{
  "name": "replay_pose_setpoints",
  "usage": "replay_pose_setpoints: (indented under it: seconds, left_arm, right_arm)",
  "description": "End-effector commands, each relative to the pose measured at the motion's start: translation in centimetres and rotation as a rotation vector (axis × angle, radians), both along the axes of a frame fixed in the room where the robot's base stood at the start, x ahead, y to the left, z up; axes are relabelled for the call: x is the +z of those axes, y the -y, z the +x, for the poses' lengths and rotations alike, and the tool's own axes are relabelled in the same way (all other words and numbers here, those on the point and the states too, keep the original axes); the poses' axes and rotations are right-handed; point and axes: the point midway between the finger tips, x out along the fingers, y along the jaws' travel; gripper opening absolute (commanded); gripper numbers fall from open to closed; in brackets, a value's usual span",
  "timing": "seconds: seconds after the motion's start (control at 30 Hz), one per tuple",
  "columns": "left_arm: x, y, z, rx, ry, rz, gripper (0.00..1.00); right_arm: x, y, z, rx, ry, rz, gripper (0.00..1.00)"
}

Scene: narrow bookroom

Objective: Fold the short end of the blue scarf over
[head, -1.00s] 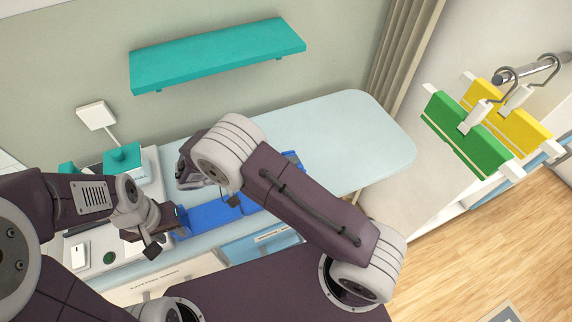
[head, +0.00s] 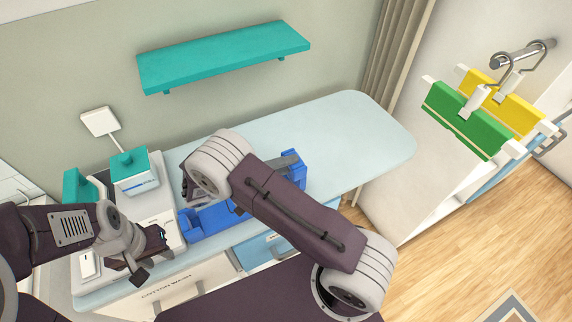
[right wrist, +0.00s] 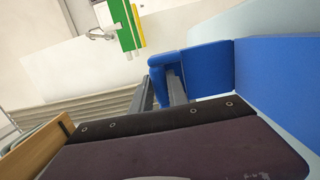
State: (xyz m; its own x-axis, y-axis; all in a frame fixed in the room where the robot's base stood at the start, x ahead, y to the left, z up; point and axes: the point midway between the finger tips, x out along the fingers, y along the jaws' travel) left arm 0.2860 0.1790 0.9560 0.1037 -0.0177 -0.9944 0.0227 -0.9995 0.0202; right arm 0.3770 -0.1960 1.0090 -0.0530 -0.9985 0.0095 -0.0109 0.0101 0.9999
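The blue scarf (head: 211,220) lies across the pale blue board in the head view; my right arm hides its middle. Its left end has a small raised edge. Its right end (head: 300,169) stands raised around grey fingers of my right gripper (head: 284,162). In the right wrist view, the two grey fingers (right wrist: 158,93) have a raised loop of the scarf (right wrist: 185,68) between and in front of them, so this gripper appears shut on the scarf; a flat stretch of it runs to the right. My left gripper (head: 150,256) is open and empty, left of the scarf and apart from it.
The pale blue board (head: 350,130) is bare to the right. At left stand a white unit with a teal-topped box (head: 133,172) and another teal item (head: 80,186). A teal shelf (head: 225,57) is on the wall. Green (head: 465,118) and yellow pieces hang at right.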

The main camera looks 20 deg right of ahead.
Motion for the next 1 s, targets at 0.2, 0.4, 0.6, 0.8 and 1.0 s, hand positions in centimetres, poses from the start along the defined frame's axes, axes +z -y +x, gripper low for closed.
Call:
replay_pose_setpoints:
  seconds: [0.2,0.4,0.6,0.8,1.0]
  left_arm:
    - [0.0,0.0,0.0,0.000,0.000,0.000,0.36]
    - [-0.2,0.0,0.0,0.000,0.000,0.000,0.36]
    - [-0.6,0.0,0.0,0.000,0.000,0.000,0.36]
    - [-1.0,0.0,0.0,0.000,0.000,0.000,0.36]
    - [-1.5,0.0,0.0,0.000,0.000,0.000,0.36]
  right_arm:
    - [0.0,0.0,0.0,0.000,0.000,0.000,0.29]
    - [-0.1,-0.3,0.0,0.001,0.000,0.000,0.29]
    - [-0.2,-1.5,0.2,0.002,0.001,-0.001,0.29]
    - [-0.2,-2.8,0.2,0.001,0.001,0.001,0.29]
    - [-0.2,-4.0,0.3,0.001,0.001,0.000,0.29]
